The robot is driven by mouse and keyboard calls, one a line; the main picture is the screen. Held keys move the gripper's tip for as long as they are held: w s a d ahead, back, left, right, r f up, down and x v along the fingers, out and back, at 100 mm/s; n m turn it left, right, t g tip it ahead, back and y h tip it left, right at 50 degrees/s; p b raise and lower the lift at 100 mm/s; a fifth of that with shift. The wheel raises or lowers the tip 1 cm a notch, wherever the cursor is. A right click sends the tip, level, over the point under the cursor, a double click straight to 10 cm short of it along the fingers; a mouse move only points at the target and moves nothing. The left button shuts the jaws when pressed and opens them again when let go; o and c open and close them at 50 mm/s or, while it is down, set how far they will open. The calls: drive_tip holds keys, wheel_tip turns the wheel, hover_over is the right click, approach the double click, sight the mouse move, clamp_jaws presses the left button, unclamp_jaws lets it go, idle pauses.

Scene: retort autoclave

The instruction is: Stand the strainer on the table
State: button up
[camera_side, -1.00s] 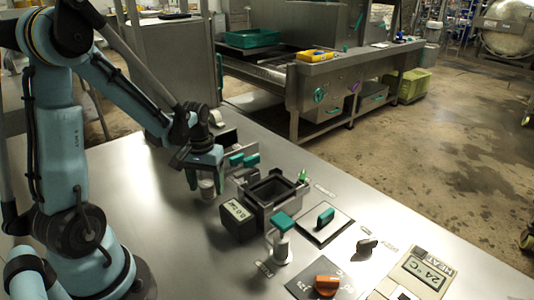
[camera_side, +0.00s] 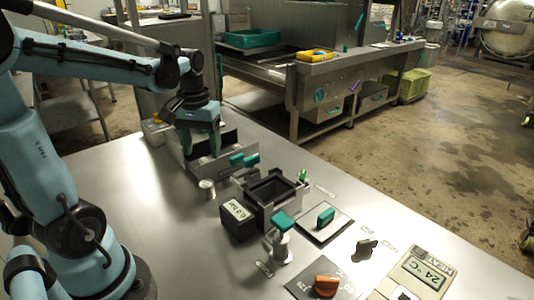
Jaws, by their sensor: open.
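A small silver cylinder, most likely the strainer (camera_side: 206,190), stands upright on the steel table (camera_side: 150,205), left of the dark box with a display. It looks free, with nothing touching it. My gripper (camera_side: 203,150) points down behind and above it, in front of a grey metal holder. Its teal fingers are apart and I see nothing between them. The fingertips partly overlap the holder, so I cannot tell whether they touch it.
The grey holder (camera_side: 215,165) stands behind the cylinder. A dark display box (camera_side: 237,222), an open metal vessel (camera_side: 270,192), a teal-handled valve (camera_side: 281,240) and an orange knob (camera_side: 326,286) stand to the right. The table left and in front of the cylinder is clear.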

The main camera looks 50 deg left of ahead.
drive_tip(key=d+m+t, duration=0.7)
drive_tip(key=d, duration=0.7)
drive_tip(key=shift+d+r, duration=0.35)
drive_tip(key=shift+r, duration=0.05)
drive_tip(key=o, duration=0.4)
drive_tip(key=shift+w+a+r, duration=0.15)
drive_tip(key=shift+a+r, duration=0.1)
drive_tip(key=shift+o, duration=1.2)
drive_tip(key=w+a+r+g+y, duration=0.1)
drive_tip(key=w+a+r+g, duration=0.2)
drive_tip(key=w+a+r, duration=0.4)
drive_tip(key=a+r, duration=0.1)
drive_tip(key=a, duration=0.2)
drive_tip(key=shift+g, duration=0.3)
drive_tip(key=w+a+r+g+h, duration=0.1)
drive_tip(key=w+a+g, duration=0.1)
drive_tip(key=a, duration=0.5)
drive_tip(key=w+a+r+g, duration=0.1)
drive_tip(key=a+g, duration=0.1)
drive_tip(key=a, duration=0.5)
wheel_tip(320, 180, down, 10)
drive_tip(key=shift+a, duration=0.15)
